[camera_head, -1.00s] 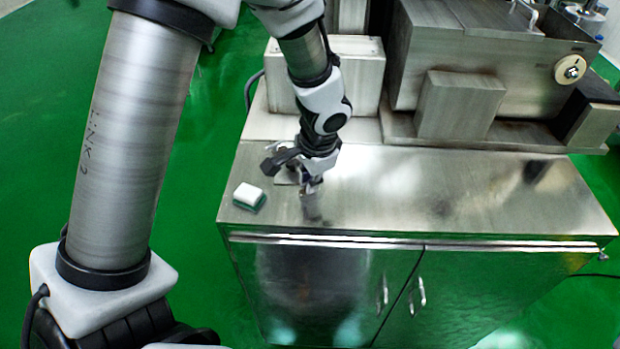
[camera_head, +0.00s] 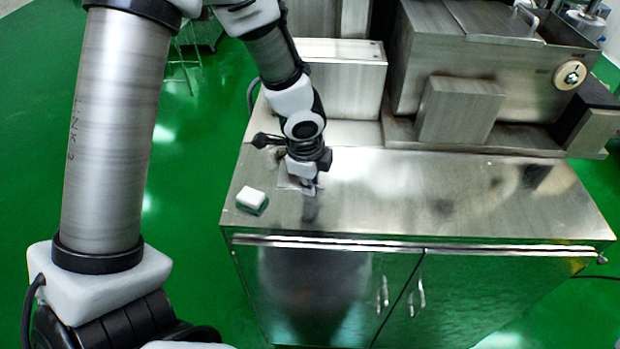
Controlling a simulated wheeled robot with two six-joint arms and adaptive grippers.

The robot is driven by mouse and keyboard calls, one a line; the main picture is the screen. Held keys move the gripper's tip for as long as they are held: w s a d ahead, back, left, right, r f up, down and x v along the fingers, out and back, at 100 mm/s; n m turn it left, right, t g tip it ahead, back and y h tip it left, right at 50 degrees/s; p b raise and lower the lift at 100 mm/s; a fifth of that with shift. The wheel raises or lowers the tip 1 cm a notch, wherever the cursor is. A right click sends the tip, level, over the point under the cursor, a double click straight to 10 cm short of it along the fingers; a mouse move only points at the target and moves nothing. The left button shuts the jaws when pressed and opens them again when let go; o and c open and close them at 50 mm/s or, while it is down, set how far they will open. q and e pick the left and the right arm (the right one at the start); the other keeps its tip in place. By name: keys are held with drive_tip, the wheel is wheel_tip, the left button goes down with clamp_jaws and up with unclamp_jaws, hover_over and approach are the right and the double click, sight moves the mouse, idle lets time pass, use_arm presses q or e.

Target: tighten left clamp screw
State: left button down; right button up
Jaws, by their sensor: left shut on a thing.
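My left gripper (camera_head: 309,188) points down at the front left of the steel cabinet top (camera_head: 420,200). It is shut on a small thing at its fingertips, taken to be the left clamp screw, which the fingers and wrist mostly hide. A small flat metal piece (camera_head: 287,182) shows just left of the fingers. I cannot make out the screw's thread or how deep it sits. My right gripper is not in view.
A white and green sponge-like block (camera_head: 251,199) lies left of the gripper near the cabinet's left edge. A steel box (camera_head: 345,80) and the machine's steel housing (camera_head: 470,70) stand behind. The cabinet top to the right is clear.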

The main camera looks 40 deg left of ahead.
use_arm(q)
drive_tip(key=m+p, duration=0.1)
drive_tip(key=m, duration=0.2)
drive_tip(key=shift+w+r+h, duration=0.1)
drive_tip(key=shift+h, duration=0.2)
drive_tip(key=shift+a+m+h+p, duration=0.1)
drive_tip(key=shift+m+h+p, duration=0.2)
drive_tip(key=shift+m, duration=1.4)
drive_tip(key=c, duration=1.3)
unclamp_jaws()
drive_tip(key=shift+o, duration=0.2)
drive_tip(key=v, duration=1.1)
drive_tip(key=shift+r, duration=0.35)
